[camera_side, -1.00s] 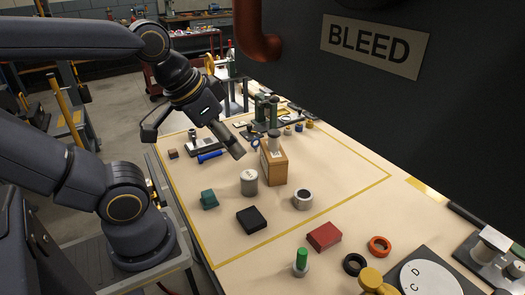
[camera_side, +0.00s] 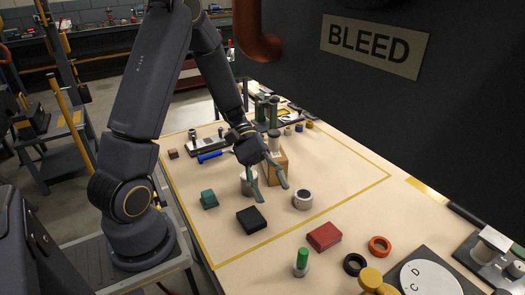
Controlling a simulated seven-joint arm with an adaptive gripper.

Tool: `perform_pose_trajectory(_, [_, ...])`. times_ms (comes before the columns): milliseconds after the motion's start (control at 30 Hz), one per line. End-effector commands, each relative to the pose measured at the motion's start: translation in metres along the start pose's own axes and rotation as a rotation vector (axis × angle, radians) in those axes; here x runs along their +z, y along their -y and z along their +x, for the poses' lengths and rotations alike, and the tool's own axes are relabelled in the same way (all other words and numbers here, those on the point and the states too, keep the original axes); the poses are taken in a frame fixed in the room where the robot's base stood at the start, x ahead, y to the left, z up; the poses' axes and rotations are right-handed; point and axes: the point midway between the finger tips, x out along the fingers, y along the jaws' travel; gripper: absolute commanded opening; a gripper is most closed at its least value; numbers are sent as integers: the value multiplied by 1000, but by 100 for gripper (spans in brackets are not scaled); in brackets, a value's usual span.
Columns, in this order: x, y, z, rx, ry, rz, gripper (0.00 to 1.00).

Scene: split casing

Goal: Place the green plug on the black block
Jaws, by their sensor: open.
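The green plug (camera_side: 302,256) stands upright near the front of the bench, its lower part a pale grey, metal-like base or collar. The black block (camera_side: 251,220) lies flat inside the yellow outline, left of and behind the plug, with nothing on its top. My gripper (camera_side: 272,193) is open and empty, its two fingers spread and pointing down. It is above the bench behind the black block, in front of the grey cylinder and the wooden box in the picture, and well apart from the plug.
A grey cylinder (camera_side: 246,185), a wooden box (camera_side: 279,168) and a metal ring (camera_side: 303,199) stand near my gripper. A teal block (camera_side: 209,199) lies left of the black block. A red block (camera_side: 324,237), black ring (camera_side: 355,264) and orange ring (camera_side: 380,246) lie near the plug.

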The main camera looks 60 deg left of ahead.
Motion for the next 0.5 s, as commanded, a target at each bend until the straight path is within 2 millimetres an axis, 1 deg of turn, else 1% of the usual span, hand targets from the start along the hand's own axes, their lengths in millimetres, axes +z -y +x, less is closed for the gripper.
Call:
perform_pose_trajectory(33, [-19,12,1,77,38,-92,56])
perform_pose_trajectory(100, [-43,27,3,187,82,-206,56])
perform_pose_trajectory(167, [-61,43,6,281,120,-306,56])
perform_pose_trajectory(200, [-72,55,9,341,143,-370,56])
perform_pose_trajectory(267, [-87,73,15,424,176,-463,56])
perform_pose_trajectory(300, [-94,86,20,472,197,-520,56])
perform_pose_trajectory(400, [-103,112,33,559,246,-630,56])
perform_pose_trajectory(500, [-103,128,43,608,284,-693,56])
